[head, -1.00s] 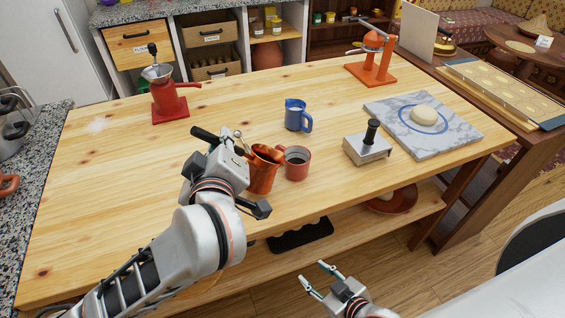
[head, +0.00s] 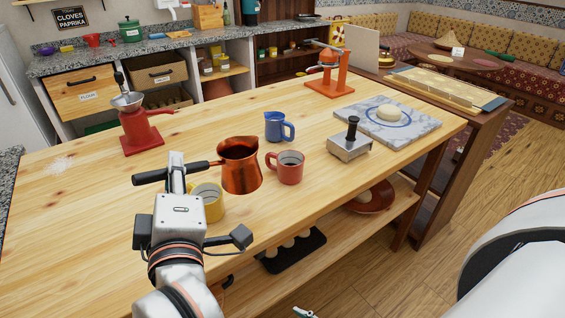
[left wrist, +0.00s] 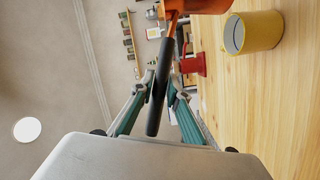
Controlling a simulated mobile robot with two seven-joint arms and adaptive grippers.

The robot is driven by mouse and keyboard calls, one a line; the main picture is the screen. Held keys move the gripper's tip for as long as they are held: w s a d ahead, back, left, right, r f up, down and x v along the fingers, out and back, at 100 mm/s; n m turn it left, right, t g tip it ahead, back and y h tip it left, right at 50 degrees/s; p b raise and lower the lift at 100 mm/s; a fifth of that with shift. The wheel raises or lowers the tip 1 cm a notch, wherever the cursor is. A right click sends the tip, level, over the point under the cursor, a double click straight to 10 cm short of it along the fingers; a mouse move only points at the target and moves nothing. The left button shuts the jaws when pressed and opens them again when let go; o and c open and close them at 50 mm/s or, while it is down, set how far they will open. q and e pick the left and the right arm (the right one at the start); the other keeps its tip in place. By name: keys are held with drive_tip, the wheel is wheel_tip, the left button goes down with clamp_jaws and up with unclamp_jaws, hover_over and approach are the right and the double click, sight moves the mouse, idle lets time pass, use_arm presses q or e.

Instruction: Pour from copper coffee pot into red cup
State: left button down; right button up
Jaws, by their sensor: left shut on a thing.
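The copper coffee pot (head: 241,176) is close to upright, seemingly held above the table, its wide mouth facing up. My left gripper (head: 178,172) is shut on its dark handle (head: 150,179); the left wrist view shows the fingers (left wrist: 162,88) closed around the handle (left wrist: 160,95), with part of the pot (left wrist: 184,5) at the top edge. Of my right gripper, only a fingertip (head: 303,312) shows at the bottom edge.
A yellow mug (head: 209,204) stands just left of the pot, partly behind my left gripper. A blue pitcher (head: 277,127) stands behind the red cup. A tamper on a metal block (head: 349,147) and a marble board (head: 424,132) are to the right. The left tabletop is mostly clear.

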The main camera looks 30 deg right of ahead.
use_arm(q)
drive_tip(key=shift+w+d, duration=0.1)
drive_tip(key=shift+d, duration=0.05)
drive_tip(key=shift+d+r, duration=0.15)
drive_tip(key=r+p, duration=0.1)
drive_tip(key=p, duration=0.1)
drive_tip(key=a+r+p, duration=0.1)
drive_tip(key=r+p, duration=0.1)
drive_tip(key=a+r+p, duration=0.1)
drive_tip(key=r+p, duration=0.1)
drive_tip(key=p, duration=0.1)
drive_tip(key=shift+s+a, duration=0.2)
drive_tip(key=shift+s, duration=0.2)
drive_tip(key=shift+s+a+r+p, duration=0.15)
drive_tip(key=shift+a+r+p, duration=0.1)
drive_tip(key=shift+r+p, duration=0.25)
drive_tip(key=shift+f, duration=0.2)
use_arm(e)
wheel_tip(320, 180, up, 8)
drive_tip(key=shift+w+d, duration=0.2)
drive_tip(key=shift+w, duration=0.15)
drive_tip(key=shift+f, duration=0.1)
